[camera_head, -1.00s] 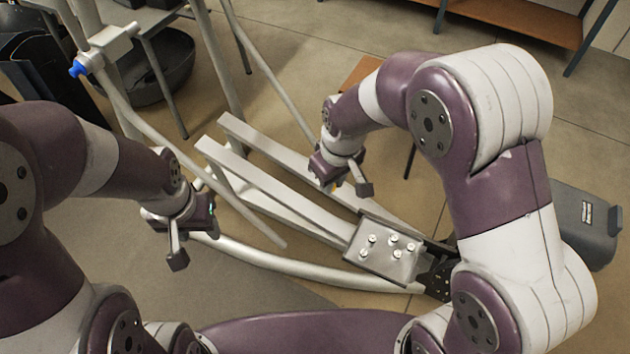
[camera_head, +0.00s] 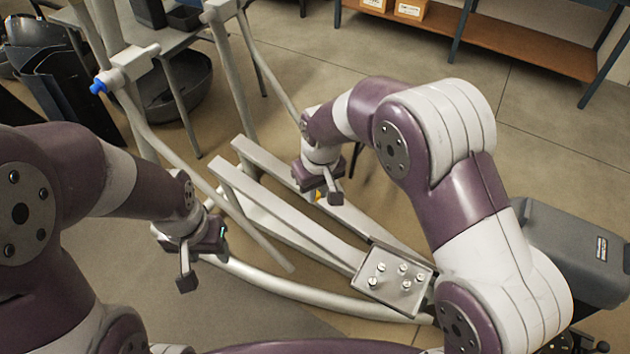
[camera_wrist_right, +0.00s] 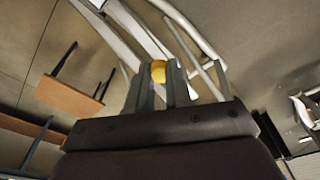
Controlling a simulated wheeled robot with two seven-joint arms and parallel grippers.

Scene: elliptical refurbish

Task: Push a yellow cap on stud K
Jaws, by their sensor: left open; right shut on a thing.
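A yellow cap (camera_wrist_right: 158,71) is held between the fingers of my right gripper (camera_wrist_right: 160,88) in the right wrist view. In the head view, my right gripper (camera_head: 323,196) hangs above the grey frame, up and left of the stud plate, with a small bit of the yellow cap (camera_head: 318,195) showing. The metal plate (camera_head: 380,296) carries several pale studs and sits at the lower right end of the frame. No letters are readable, so I cannot tell which is stud K. My left gripper (camera_head: 205,262) is open and empty, left of the frame.
The grey elliptical frame (camera_head: 290,205) has long rails and a curved tube (camera_head: 300,272) beside the plate. A blue-tipped bar (camera_head: 98,87) stands at the upper left. A dark grey housing (camera_head: 575,245) lies right of my right arm. A wooden shelf (camera_head: 500,38) is behind.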

